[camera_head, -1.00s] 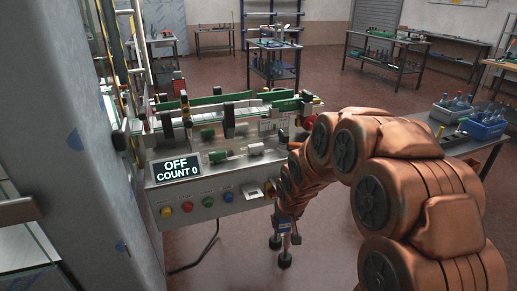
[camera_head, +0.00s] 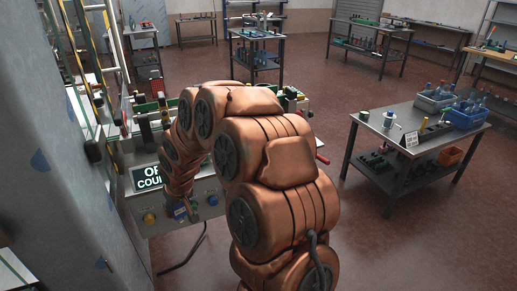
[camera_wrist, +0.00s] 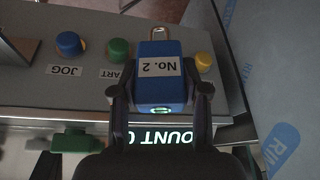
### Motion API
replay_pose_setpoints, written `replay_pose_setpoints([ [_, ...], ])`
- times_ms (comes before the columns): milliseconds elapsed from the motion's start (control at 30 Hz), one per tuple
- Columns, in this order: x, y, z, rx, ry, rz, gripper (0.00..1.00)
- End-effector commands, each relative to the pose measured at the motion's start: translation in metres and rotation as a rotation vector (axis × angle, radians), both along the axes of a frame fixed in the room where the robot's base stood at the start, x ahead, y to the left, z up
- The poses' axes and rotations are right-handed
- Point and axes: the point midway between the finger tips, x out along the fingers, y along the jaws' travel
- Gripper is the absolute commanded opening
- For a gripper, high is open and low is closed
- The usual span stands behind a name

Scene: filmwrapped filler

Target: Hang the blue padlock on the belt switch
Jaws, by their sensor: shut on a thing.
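The blue padlock (camera_wrist: 158,52) has a white "No. 2" label, upside down in the wrist view, and a metal shackle pointing toward the top of the picture. My gripper (camera_wrist: 159,92) is shut on its body from both sides. In the head view my gripper (camera_head: 182,212) is small, in front of the button row, with the padlock barely visible in it. The belt switch cannot be made out now; my arm covers part of the panel in the head view. The panel's blue JOG button (camera_wrist: 69,43), green button (camera_wrist: 118,49) and yellow button (camera_wrist: 203,62) flank the padlock.
The display (camera_head: 146,178) is partly covered by my arm. The floor (camera_head: 350,230) at front right is clear.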

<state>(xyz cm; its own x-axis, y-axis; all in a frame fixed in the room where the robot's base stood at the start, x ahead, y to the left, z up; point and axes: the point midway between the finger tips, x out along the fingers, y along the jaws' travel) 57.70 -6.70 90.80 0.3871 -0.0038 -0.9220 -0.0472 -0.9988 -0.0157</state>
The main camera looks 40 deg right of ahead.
Motion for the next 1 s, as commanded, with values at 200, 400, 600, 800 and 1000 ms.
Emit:
replay_pose_setpoints([
  [200,-0.001,-0.099,0.047,0.008,-0.009,-0.083,0.00],
  [400,-0.023,-0.188,0.073,0.001,-0.011,-0.162,0.00],
  [600,-0.056,-0.261,0.089,-0.007,-0.004,-0.239,0.00],
  [800,-0.080,-0.299,0.093,-0.013,0.004,-0.281,0.00],
  [1000,-0.086,-0.307,0.093,-0.015,0.007,-0.289,0.00],
])
